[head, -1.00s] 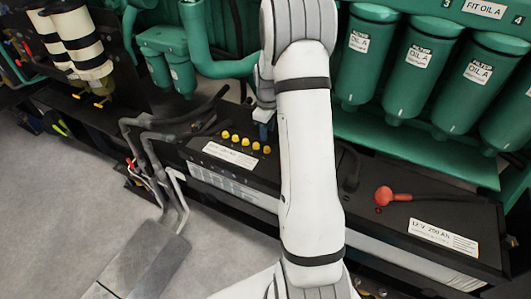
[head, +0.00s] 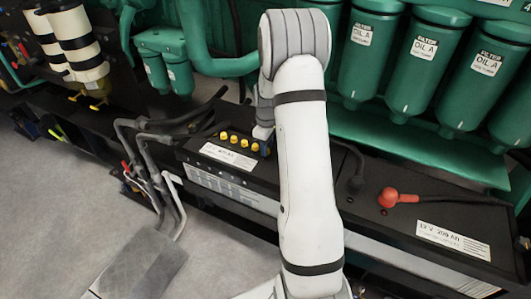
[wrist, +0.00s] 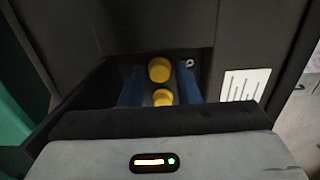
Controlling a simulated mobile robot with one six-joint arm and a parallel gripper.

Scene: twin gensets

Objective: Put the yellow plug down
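Several yellow plugs (head: 233,139) stand in a row on top of the black battery (head: 225,178) in the head view. My gripper (wrist: 160,86) is low at the right end of this row, partly hidden by my arm. In the wrist view, its two blue fingers stand left and right of two yellow plugs, one higher in the picture (wrist: 159,69) and one lower (wrist: 162,97). The fingers are close to the plugs' sides. I cannot tell whether they touch either plug or whether one is held.
A second black battery with a red terminal cap (head: 390,198) and cable lies to the right. Green oil filters (head: 424,65) hang above and behind. Grey pipes (head: 150,165) rise at the left. Open floor (head: 60,210) shows at the lower left.

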